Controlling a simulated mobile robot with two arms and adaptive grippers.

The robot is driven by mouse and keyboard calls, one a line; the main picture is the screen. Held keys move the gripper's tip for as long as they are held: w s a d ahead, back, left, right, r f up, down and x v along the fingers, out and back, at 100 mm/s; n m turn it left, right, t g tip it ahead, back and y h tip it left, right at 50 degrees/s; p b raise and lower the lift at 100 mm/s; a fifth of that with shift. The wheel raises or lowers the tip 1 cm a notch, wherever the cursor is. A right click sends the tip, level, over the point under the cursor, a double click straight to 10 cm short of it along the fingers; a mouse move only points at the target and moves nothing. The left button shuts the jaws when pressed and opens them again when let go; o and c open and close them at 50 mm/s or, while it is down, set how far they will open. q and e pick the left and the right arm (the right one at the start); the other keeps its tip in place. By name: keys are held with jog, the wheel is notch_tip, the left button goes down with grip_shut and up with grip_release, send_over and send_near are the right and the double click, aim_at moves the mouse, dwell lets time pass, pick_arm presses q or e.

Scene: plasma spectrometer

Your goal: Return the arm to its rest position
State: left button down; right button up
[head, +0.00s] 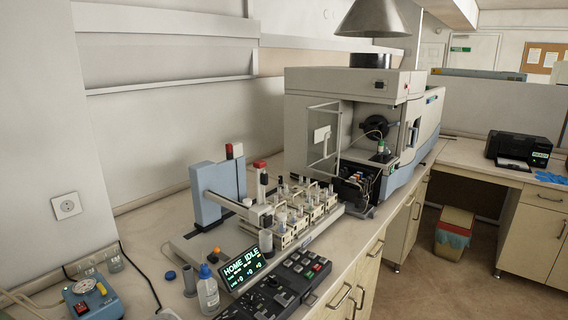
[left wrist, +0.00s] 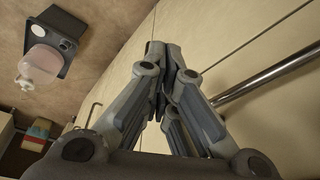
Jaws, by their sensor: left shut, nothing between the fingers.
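My left gripper (left wrist: 168,50) shows in the left wrist view. Its grey fingers are together and empty, in front of a cream cabinet front. In the head view neither of my grippers is in sight. The blue-grey autosampler arm (head: 222,190) stands at the left end of the sampler on the bench, beside the racks of vials (head: 300,212). A small display (head: 242,268) in front of it reads "HOME IDLE" in green. The control panel (head: 280,290) with keys and levers lies next to the display.
The spectrometer (head: 325,100) stands behind the sampler with its small door open. A wash bottle (head: 207,290) and a blue device (head: 92,299) stand on the bench at the front left. Metal handles (left wrist: 265,80) stick out from the cabinet fronts. A waste bin (head: 453,234) stands on the floor.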

pick_arm(q)
jog(key=s+a+f+g+b, duration=0.1)
jog(key=s+f, duration=0.3)
jog(key=f, duration=0.6)
jog(key=s+f+b, duration=0.1)
jog(key=s+f, duration=0.2)
jog(key=f, duration=0.7)
jog(key=s+a+f+b, duration=0.1)
jog(key=s+a+f, duration=0.1)
jog(key=s+f, duration=0.9)
jog(key=shift+s+a+f+g, duration=0.2)
jog(key=shift+s+g, duration=0.2)
jog(key=shift+s, duration=0.5)
jog(key=shift+s, duration=0.15)
